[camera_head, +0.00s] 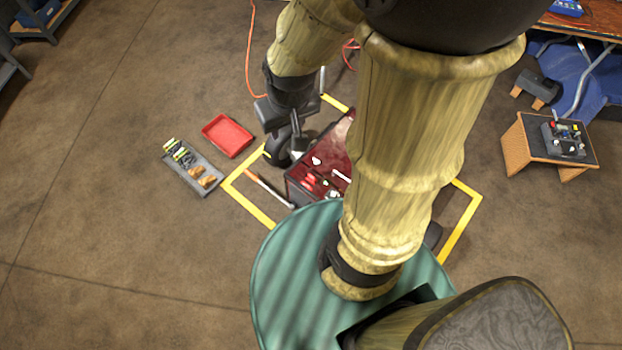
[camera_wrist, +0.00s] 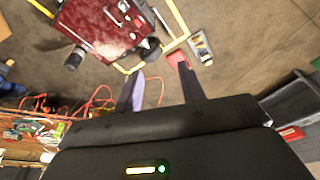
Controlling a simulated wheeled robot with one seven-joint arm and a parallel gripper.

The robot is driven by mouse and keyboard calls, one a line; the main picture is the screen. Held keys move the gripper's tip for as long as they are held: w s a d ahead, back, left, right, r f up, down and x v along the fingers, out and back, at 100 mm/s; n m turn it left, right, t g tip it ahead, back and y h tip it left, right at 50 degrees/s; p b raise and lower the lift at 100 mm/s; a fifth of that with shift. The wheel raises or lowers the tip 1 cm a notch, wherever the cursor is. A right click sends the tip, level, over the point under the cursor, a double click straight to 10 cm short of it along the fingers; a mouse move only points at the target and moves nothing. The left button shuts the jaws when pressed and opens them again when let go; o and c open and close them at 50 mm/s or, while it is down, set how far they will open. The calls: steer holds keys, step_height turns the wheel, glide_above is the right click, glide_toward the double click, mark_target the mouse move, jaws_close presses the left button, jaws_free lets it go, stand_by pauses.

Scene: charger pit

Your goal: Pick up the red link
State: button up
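A dark red boxy unit (camera_head: 340,137) with black wheels stands inside the yellow floor marking, partly hidden by my arm. Small red pieces (camera_head: 310,181) and white pieces lie on its near part; one may be the red link, but they are too small to tell.
A red tray (camera_head: 228,136) and a grey tray (camera_head: 205,186) with green and orange items lie on the floor left of the yellow marking (camera_head: 240,200). A low wooden stand (camera_head: 525,150) is at right. Orange cables (camera_wrist: 95,105) run beside a cluttered bench.

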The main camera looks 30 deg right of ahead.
steer(key=w+d+f+n+g+b, duration=0.1)
steer(key=w+d+f+b, duration=0.4)
steer(key=f+b, duration=0.7)
steer(key=w+d+f+n+g+b, duration=0.1)
steer(key=w+d+f+b, duration=0.5)
steer(key=f+b, duration=0.6)
steer(key=w+d+f+n+b, duration=0.2)
steer(key=w+d+f+b, duration=0.3)
steer(key=f+b, duration=0.7)
step_height(320, 180, down, 16)
steer(key=w, duration=0.2)
steer(key=shift+w+d+r+n+g, duration=0.2)
steer(key=shift+w+r+n+g, duration=0.1)
steer(key=shift+w+g, duration=0.1)
steer(key=b, duration=0.5)
glide_above(312, 176)
steer(key=f, duration=1.2)
steer(key=shift+s+d+f, duration=0.1)
steer(key=shift+d+f, duration=0.05)
steer(key=shift+d, duration=0.05)
steer(key=f+b, duration=0.2)
steer(key=f, duration=0.1)
steer(key=f+b, duration=0.1)
steer(key=f, duration=0.1)
steer(key=shift+a+f+b, duration=0.15)
steer(key=shift+a+b, duration=0.15)
steer(key=shift+b, duration=0.05)
